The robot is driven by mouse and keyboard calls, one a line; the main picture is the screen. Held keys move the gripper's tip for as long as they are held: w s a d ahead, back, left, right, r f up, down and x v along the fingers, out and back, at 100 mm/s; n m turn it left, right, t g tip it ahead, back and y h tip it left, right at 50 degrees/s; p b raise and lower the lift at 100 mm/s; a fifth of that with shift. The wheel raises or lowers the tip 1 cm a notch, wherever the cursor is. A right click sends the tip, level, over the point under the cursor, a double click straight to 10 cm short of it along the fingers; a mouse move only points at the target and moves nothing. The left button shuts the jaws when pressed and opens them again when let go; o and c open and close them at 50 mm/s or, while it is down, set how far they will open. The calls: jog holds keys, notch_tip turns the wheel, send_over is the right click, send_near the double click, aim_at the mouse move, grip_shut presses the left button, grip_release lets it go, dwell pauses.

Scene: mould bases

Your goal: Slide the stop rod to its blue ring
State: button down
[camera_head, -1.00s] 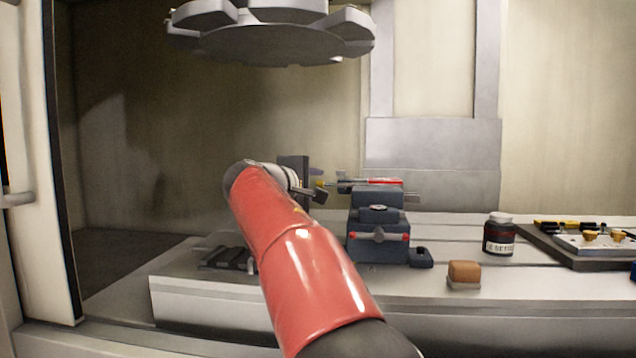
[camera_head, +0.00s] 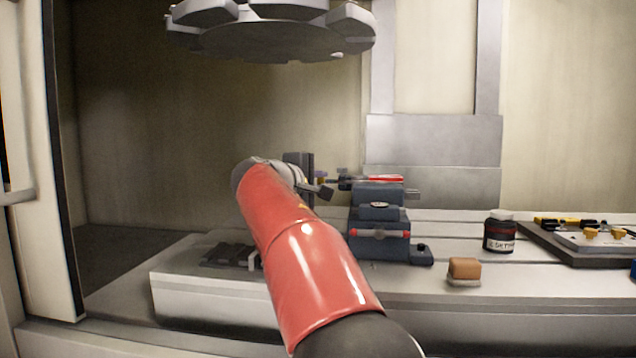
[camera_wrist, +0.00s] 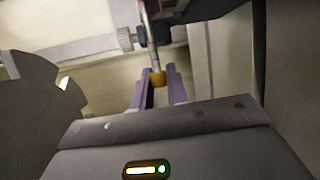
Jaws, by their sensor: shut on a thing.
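The stop rod (camera_wrist: 153,55) runs from the dark blue vise block toward my gripper in the wrist view, with an orange-yellow knob (camera_wrist: 158,78) at its near end. My gripper (camera_wrist: 156,84) is shut on this knob, between its two purple fingers. Coloured bands show on the rod, but I cannot make out a blue ring clearly. My arm partly hides that area.
A tool changer disc (camera_head: 270,38) hangs above. An orange-brown block (camera_head: 464,268), a dark labelled jar (camera_head: 500,235) and a tray (camera_head: 560,252) with yellow-handled parts stand right of the vise. A dark slotted part (camera_head: 228,254) lies left of my arm.

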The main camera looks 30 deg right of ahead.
jog(key=shift+s+d+f, duration=0.1)
jog(key=shift+s+d, duration=0.35)
jog(key=shift+d, duration=0.25)
jog(key=c, duration=1.4)
grip_release()
jog(key=shift+a, duration=0.15)
jog(key=b+v, duration=0.1)
jog(key=v, duration=0.6)
jog(key=shift+s+a+b, duration=0.15)
jog(key=shift+a+b, duration=0.1)
jog(key=shift+b, duration=0.05)
